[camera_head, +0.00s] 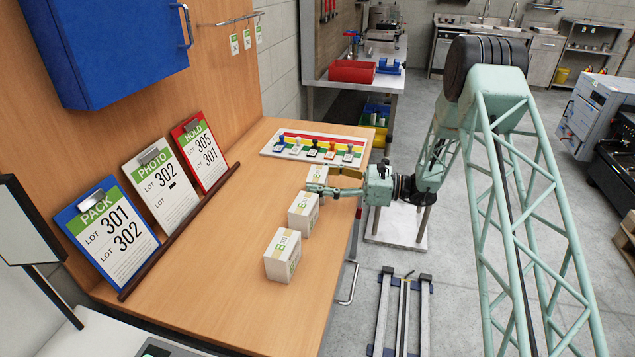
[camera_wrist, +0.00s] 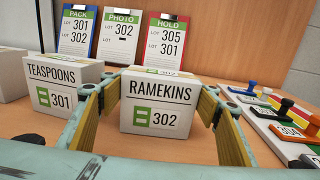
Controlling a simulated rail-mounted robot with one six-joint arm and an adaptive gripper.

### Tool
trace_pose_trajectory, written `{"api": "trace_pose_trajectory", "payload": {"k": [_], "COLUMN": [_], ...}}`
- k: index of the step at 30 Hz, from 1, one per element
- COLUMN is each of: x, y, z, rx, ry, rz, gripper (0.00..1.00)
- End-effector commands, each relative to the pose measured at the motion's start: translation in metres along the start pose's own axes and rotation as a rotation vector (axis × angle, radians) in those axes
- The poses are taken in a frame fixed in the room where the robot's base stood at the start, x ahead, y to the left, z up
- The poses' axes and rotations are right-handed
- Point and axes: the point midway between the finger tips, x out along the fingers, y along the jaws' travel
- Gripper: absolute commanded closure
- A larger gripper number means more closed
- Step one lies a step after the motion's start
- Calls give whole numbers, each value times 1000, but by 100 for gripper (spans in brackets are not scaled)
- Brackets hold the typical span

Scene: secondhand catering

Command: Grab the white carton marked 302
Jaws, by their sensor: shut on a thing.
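The white carton marked RAMEKINS 302 (camera_wrist: 155,105) stands upright on the wooden bench between my two fingers in the wrist view, its label facing the camera. In the head view, this carton (camera_head: 316,174) is the farthest in the row, partly hidden by my gripper (camera_head: 325,180). My gripper is shut on it, with one finger on either side. The carton marked TEASPOONS 301 (camera_wrist: 62,92) stands just left of my left finger. It is the middle carton (camera_head: 303,212) in the head view.
A third white carton (camera_head: 282,256) stands nearest on the bench (camera_head: 215,262). A stamp rack (camera_head: 318,148) with several stamps sits close beyond the held carton. PACK (camera_head: 108,225), PHOTO (camera_head: 160,185) and HOLD (camera_head: 199,152) clipboards lean along the back. A blue cabinet (camera_head: 105,50) hangs above.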

Motion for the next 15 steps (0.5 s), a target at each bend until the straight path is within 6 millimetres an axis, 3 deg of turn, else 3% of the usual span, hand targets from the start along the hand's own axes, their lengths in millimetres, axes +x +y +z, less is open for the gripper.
{"api": "trace_pose_trajectory", "payload": {"k": [8, 15], "x": [0, 0], "y": [0, 0], "z": [18, 48], "rx": [-2, -3], "ry": [-1, -1], "rz": [0, 0], "gripper": [59, 59]}}
